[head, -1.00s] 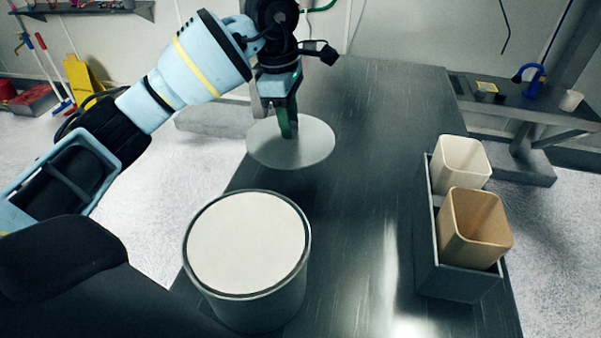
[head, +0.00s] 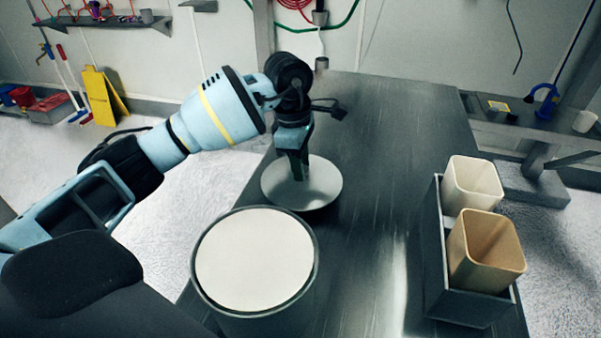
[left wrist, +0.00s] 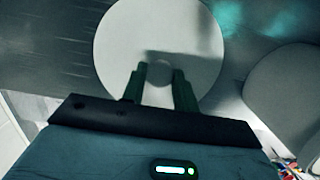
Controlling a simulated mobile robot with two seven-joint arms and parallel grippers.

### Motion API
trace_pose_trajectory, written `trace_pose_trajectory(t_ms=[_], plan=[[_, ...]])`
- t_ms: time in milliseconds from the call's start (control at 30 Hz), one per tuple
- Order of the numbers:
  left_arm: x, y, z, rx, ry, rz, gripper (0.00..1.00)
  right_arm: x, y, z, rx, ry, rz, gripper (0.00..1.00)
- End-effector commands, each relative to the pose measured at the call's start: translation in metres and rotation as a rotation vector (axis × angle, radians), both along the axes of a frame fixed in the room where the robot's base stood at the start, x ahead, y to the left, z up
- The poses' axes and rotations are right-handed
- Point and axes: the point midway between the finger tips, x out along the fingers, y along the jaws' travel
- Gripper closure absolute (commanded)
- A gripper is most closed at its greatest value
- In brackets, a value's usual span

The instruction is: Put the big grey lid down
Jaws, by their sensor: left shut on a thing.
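The big grey lid (head: 325,186) is a round flat disc over the dark metal table, beyond the drum in the head view. My left gripper (head: 299,172) is above it, shut on the knob at its centre. In the left wrist view the two green fingers (left wrist: 159,82) close around the knob, and the lid (left wrist: 158,30) lies level below them. I cannot tell whether the lid touches the table. My right gripper is not in view.
A round drum (head: 312,285) filled with white powder (head: 254,258) stands at the near left of the table (head: 395,120). A grey box (head: 436,255) at the right holds a cream cup (head: 473,184) and a tan cup (head: 486,250). The table's middle is clear.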

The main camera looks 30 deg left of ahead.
Motion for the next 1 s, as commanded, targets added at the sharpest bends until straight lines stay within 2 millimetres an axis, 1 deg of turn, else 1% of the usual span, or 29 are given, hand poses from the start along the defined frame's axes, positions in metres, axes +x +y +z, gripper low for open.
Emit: trace_pose_trajectory(t_ms=[100,200,467,633,667,700,800,1000], plan=[[-0.001,0.000,-0.017,0.000,0.004,0.001,1.00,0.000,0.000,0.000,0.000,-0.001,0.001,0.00],[-0.001,0.000,-0.028,0.000,0.003,0.000,1.00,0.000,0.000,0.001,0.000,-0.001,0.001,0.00],[0.000,0.000,-0.030,0.000,0.001,-0.001,1.00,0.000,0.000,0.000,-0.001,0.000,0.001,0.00],[0.000,0.000,-0.034,0.001,0.001,0.000,1.00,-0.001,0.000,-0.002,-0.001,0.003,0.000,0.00],[0.000,0.000,-0.034,0.001,0.001,0.000,0.67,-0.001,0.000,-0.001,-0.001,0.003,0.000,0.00],[0.000,0.000,-0.033,0.001,0.001,0.000,0.62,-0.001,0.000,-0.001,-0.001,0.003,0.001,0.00],[0.000,0.000,-0.033,0.001,0.001,0.000,0.49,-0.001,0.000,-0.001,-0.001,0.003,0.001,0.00],[0.000,0.000,-0.033,0.001,0.001,0.000,0.49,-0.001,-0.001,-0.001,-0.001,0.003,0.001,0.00]])
